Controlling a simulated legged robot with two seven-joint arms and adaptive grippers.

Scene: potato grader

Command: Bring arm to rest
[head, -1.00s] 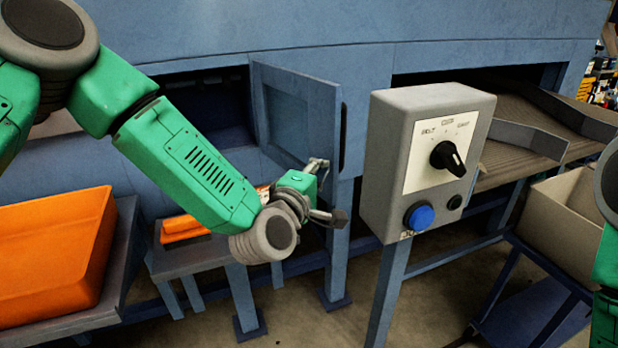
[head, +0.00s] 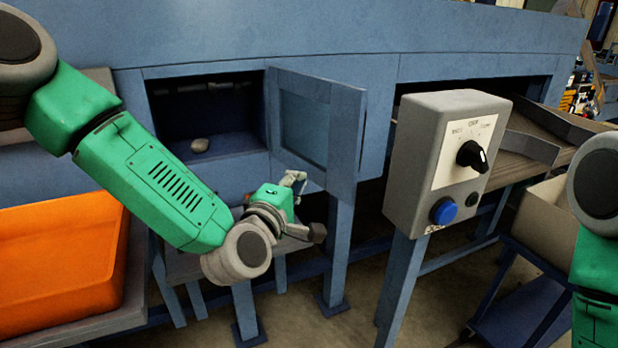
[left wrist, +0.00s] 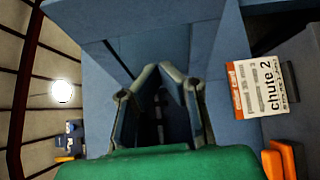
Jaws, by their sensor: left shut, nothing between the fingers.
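My left arm (head: 150,185) reaches in from the left of the head view, bent at the wrist. My left gripper (head: 306,208) is shut and empty, in front of the blue machine and just below the open hatch door (head: 345,125). In the left wrist view its fingers (left wrist: 158,72) point at a blue surface, with nothing held between them. My right arm (head: 597,240) shows only in part at the right edge; its gripper is out of view.
A grey control box (head: 425,165) with a black knob and blue button stands right of the gripper. A potato-like lump (head: 200,145) lies inside the open hatch. An orange crate (head: 60,265) is at left. A "chute 2" card (left wrist: 262,85) shows in the wrist view.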

